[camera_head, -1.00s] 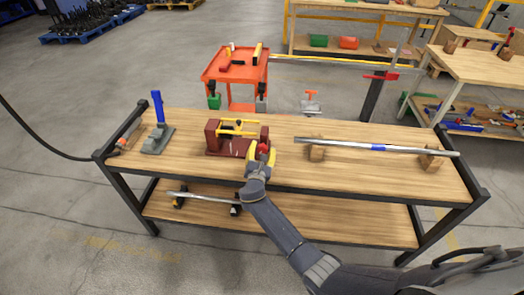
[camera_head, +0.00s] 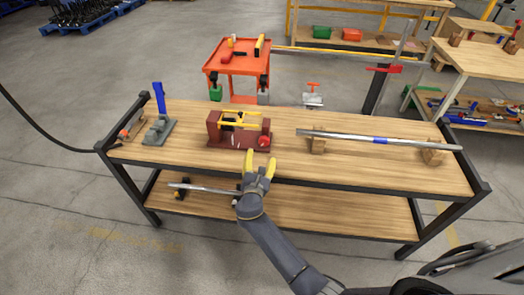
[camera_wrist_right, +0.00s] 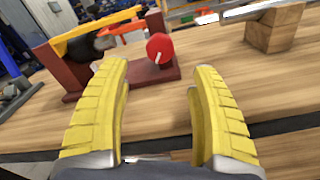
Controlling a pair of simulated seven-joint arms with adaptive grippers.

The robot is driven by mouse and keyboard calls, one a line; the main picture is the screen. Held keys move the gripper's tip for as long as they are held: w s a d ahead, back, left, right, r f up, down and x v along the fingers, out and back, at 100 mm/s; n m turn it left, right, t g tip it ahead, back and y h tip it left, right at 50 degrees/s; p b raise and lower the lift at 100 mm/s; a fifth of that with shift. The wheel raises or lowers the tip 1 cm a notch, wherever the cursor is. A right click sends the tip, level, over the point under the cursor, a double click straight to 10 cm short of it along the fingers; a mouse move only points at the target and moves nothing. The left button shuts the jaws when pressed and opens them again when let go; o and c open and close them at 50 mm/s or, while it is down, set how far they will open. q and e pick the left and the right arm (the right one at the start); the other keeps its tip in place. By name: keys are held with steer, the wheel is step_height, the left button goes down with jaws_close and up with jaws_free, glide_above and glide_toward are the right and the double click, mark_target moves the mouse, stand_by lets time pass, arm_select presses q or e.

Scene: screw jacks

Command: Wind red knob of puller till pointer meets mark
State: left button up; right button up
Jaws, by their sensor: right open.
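The puller stands on the workbench, with a dark red base and end blocks (camera_head: 214,127) and a yellow frame (camera_head: 238,119). Its red knob (camera_head: 264,141) is at the right end, facing me. In the right wrist view the red knob (camera_wrist_right: 160,48) shows a white line on its face, beyond the fingertips. My right gripper (camera_head: 260,160) is open and empty, in front of the knob at the bench's front edge and apart from it. Its yellow fingers (camera_wrist_right: 154,75) are spread in the wrist view. I cannot make out the pointer or the mark. My left gripper is not in view.
A grey stand with a blue lever (camera_head: 159,103) is left of the puller. A metal bar (camera_head: 370,138) rests on wooden blocks (camera_head: 318,145) to the right. An orange cart (camera_head: 236,63) stands behind. Bare bench top lies between the puller and the bar.

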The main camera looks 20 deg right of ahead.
steer(key=shift+v, duration=1.45)
steer(key=shift+o, duration=0.3)
